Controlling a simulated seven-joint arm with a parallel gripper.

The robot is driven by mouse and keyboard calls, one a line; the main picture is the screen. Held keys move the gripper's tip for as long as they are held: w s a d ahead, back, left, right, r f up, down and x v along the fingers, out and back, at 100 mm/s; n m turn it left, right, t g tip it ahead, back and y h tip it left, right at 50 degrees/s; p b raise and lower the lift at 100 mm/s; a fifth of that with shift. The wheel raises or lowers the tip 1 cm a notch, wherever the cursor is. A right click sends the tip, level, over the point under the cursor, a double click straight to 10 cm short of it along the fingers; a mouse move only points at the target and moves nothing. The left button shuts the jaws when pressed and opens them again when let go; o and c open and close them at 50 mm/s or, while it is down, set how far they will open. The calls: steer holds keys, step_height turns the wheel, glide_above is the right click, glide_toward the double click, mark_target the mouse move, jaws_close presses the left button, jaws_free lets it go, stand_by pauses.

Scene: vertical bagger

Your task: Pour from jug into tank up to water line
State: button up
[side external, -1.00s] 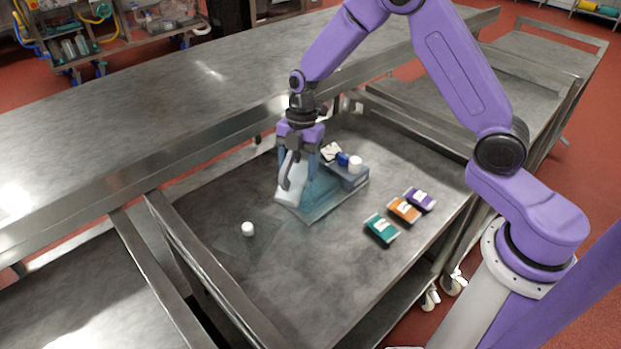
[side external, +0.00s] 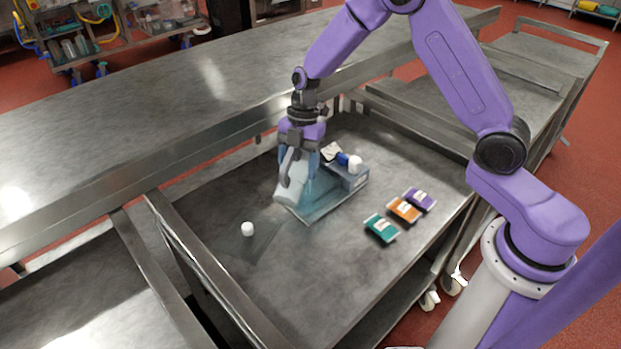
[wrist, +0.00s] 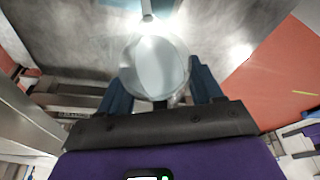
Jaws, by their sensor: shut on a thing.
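My gripper (side external: 298,156) points down and is shut on a pale, translucent jug (side external: 291,192), whose body tilts. In the wrist view the jug's round end (wrist: 157,68) lies between the two dark blue fingers (wrist: 160,95). The clear bluish tank (side external: 328,203) stands on the steel worktop just right of and behind the jug, partly hidden by it and the gripper. A grey block (side external: 351,177) with a white round cap (side external: 355,161) and a blue part (side external: 342,158) is at the tank's right. The water line and any water level cannot be made out.
Green (side external: 381,228), orange (side external: 404,209) and purple (side external: 420,198) packs lie in a row to the right. A small white cap (side external: 247,229) sits at the left. Raised metal rails edge the worktop (side external: 290,290); its front middle is clear.

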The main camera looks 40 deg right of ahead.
steer(key=shift+s+a+f+h, duration=0.1)
steer(key=shift+a+f+h, duration=0.1)
steer(key=shift+h, duration=0.3)
steer(key=shift+a+f+t+h, duration=0.1)
steer(key=shift+f+t+h, duration=0.1)
steer(key=shift+t+h, duration=0.25)
steer(key=shift+f, duration=0.1)
steer(key=shift+h, duration=0.35)
steer(key=shift+s+a+f+t+h, duration=0.15)
steer(key=shift+t+h, duration=0.2)
steer(key=shift+h, duration=0.2)
steer(key=shift+w+f+t+h, duration=0.1)
steer(key=shift+t+h, duration=0.2)
steer(key=shift+h, duration=0.25)
